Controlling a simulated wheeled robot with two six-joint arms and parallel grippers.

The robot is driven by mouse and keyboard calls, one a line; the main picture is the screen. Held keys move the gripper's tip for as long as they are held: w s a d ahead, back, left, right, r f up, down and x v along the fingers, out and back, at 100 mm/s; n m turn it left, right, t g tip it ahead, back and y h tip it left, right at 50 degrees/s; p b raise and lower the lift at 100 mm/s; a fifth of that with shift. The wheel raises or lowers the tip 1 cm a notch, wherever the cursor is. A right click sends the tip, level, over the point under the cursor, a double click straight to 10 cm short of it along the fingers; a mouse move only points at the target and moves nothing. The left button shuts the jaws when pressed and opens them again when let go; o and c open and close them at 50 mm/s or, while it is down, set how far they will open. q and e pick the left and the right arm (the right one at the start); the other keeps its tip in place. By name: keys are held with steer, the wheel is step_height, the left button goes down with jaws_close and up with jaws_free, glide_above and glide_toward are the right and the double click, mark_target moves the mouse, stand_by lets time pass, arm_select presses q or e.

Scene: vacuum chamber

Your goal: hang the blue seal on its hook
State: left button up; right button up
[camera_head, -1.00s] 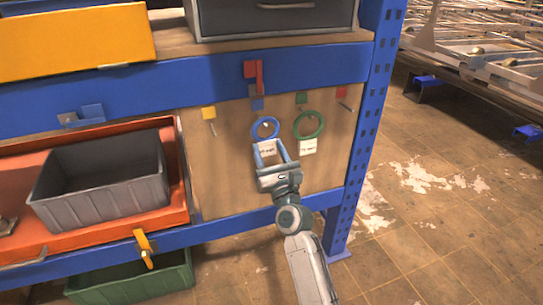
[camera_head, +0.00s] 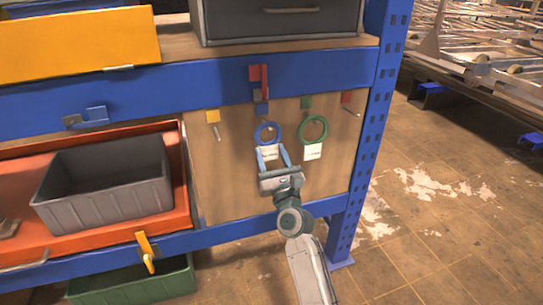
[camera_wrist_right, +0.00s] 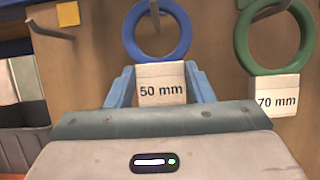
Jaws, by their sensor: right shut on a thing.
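The blue seal is a blue ring (camera_head: 257,134) with a white tag below it, in front of the brown back panel; the tag reads 50 mm in the right wrist view (camera_wrist_right: 161,84). My right gripper (camera_head: 271,152) is shut on this tag, with one blue finger on each side. A metal hook (camera_wrist_right: 154,8) shows within the ring's opening near its top. I cannot tell whether the ring is around the hook or only in front of it. The blue square marker (camera_head: 262,108) is above the ring. My left gripper is not in view.
A green ring (camera_head: 325,127) with a 70 mm tag hangs close on the right. A bare hook (camera_head: 216,132) under a yellow marker is on the left, and another under a red marker (camera_head: 347,97) is at right. A blue post (camera_head: 372,130) bounds the panel.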

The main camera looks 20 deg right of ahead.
stand_by(0.4)
steer(key=o, duration=1)
steer(key=shift+o, duration=0.2)
